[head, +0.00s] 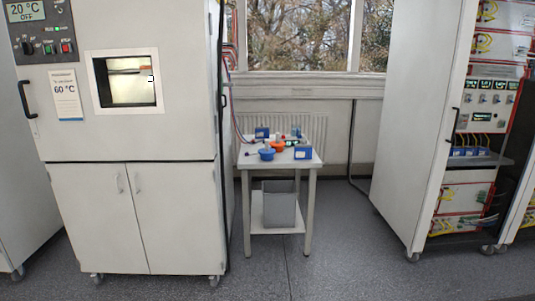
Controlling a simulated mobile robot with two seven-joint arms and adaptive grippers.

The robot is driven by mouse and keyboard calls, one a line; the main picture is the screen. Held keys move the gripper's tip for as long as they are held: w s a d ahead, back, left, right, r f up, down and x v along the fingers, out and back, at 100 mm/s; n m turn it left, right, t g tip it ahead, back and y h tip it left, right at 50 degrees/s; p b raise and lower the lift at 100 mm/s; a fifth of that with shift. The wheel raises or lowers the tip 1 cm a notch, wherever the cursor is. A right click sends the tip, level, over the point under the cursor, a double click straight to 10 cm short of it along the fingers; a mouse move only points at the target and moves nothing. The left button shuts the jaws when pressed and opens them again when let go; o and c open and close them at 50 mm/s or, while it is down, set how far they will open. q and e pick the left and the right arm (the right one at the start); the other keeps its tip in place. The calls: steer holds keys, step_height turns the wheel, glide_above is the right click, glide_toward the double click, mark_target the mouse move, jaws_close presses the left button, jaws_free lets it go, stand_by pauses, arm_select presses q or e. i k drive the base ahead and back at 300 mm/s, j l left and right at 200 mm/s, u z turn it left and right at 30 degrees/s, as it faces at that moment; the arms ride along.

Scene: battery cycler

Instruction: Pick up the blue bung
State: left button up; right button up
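A small rounded blue object (267,154), which looks like the blue bung, sits near the front left of a small white table (285,159). It is far off and too small to make out in detail. Neither of my grippers shows in the head view.
Blue box-like items stand on the table at the right front (303,153) and back left (262,133), with an orange item (278,147) between. A grey bin (281,208) is on its lower shelf. A white chamber (135,195) stands left, an open cabinet (425,110) right. Floor in front is clear.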

mark_target(266, 153)
steer(key=i+l+z, duration=0.25)
steer(key=i+z, duration=0.15)
steer(key=i, duration=0.4)
steer(key=i+z, duration=0.35)
steer(key=i, duration=0.5)
steer(key=i+z, duration=0.2)
steer(key=i, duration=1.3)
steer(key=i+u, duration=0.3)
steer(key=i+l+u, duration=0.6)
steer(key=i, duration=0.15)
steer(key=i+l+u, duration=0.15)
steer(key=u, duration=0.3)
steer(key=i+l+u, duration=0.2)
steer(key=u, duration=0.2)
steer(key=i+l+u, duration=0.25)
steer(key=u, duration=0.2)
steer(key=i+l+u, duration=0.1)
steer(key=l+u, duration=0.6)
steer(key=u, duration=0.2)
steer(key=i+l+u, duration=0.1)
steer(key=l+u, duration=0.6)
steer(key=l, duration=0.2)
steer(key=j+z, duration=0.35)
